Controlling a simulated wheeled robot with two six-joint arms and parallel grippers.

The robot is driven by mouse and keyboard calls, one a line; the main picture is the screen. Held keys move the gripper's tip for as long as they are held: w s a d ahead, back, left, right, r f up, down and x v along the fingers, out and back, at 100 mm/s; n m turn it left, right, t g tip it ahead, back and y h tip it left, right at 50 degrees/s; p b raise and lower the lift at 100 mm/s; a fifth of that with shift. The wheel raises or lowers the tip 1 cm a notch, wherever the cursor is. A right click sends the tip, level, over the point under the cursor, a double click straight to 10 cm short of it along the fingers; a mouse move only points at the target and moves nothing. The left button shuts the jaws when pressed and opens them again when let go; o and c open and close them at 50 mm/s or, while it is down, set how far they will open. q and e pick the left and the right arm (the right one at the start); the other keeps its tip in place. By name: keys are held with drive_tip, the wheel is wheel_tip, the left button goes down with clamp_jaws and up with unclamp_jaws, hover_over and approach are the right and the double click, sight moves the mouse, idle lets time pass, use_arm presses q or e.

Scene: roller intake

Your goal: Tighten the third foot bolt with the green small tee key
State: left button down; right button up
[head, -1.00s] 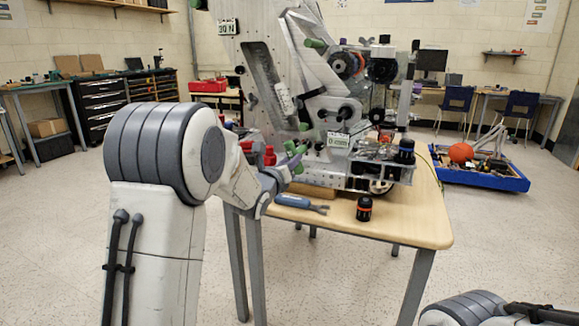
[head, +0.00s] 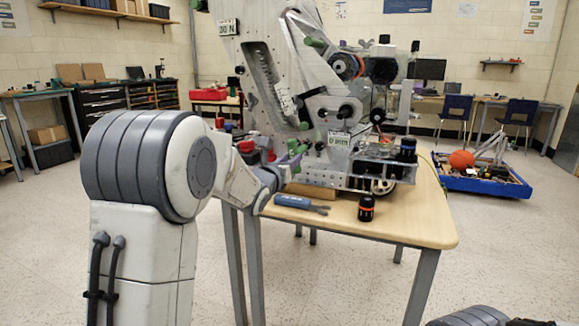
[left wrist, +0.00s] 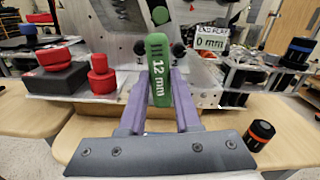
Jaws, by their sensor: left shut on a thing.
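My left gripper (head: 284,168) is near the lower left of the big metal roller machine (head: 300,80). In the left wrist view its purple fingers (left wrist: 160,108) are shut on the green tee key (left wrist: 158,70), marked "12 mm". The key stands roughly upright in the picture, in front of the machine's metal plate. Dark round bolt heads or knobs (left wrist: 139,47) show on both sides of the key. I cannot tell which is the third foot bolt, or whether the key touches one; its far end is hidden. My right gripper is out of view.
The machine stands on a wooden table (head: 415,215). A blue-handled tool (head: 292,201) and a black-and-orange cylinder (head: 366,208) lie or stand near its front edge. Red stacked pieces (left wrist: 100,75) stand left of the key.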

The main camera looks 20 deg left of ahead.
use_arm(q)
drive_tip(key=shift+f+m+b, duration=0.1)
drive_tip(key=shift+m+b, duration=0.3)
drive_tip(key=shift+m+b, duration=1.7)
drive_tip(key=shift+b, duration=1.05)
